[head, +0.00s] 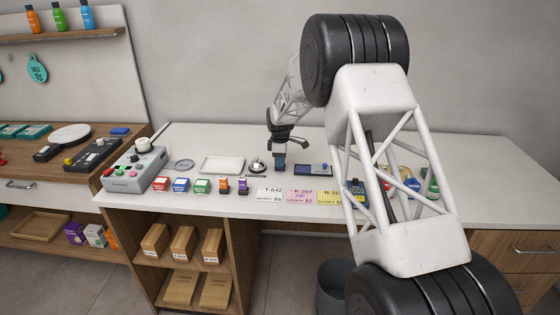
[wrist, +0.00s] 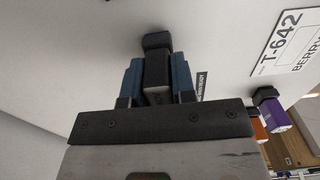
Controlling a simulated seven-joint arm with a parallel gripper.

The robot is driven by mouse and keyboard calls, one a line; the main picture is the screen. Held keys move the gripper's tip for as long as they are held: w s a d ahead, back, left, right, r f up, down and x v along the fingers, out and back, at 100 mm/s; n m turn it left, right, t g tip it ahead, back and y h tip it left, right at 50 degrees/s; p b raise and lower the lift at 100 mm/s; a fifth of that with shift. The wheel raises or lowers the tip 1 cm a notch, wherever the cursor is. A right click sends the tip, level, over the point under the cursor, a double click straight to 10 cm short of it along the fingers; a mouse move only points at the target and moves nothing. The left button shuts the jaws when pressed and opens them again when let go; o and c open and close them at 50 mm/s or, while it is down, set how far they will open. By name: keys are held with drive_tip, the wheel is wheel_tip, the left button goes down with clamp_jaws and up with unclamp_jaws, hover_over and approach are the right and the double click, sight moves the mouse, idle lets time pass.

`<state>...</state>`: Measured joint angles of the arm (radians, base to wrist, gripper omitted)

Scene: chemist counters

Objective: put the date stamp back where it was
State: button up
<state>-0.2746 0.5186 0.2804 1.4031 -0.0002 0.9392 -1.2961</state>
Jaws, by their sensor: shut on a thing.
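My gripper (head: 279,157) is over the white counter, left of the dark tray. In the wrist view its blue-padded fingers (wrist: 158,82) are shut on a dark grey and black block-like thing, which I take to be the date stamp (wrist: 157,72). The dark tray (head: 313,170) holds a small blue thing; whether the stamp came from there is not shown.
A silver bell (head: 258,165) stands just left of my gripper, with a white tray (head: 222,166) beyond. Orange (head: 224,185) and purple (head: 243,186) small items, then label cards (head: 301,196), line the front edge. A grey device (head: 135,168) stands at the left end.

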drive_tip(key=o, duration=0.3)
drive_tip(key=shift+f, duration=0.15)
drive_tip(key=o, duration=0.5)
drive_tip(key=shift+r, duration=0.2)
wheel_tip(320, 180, up, 12)
drive_tip(key=shift+f, duration=0.1)
idle(1.0)
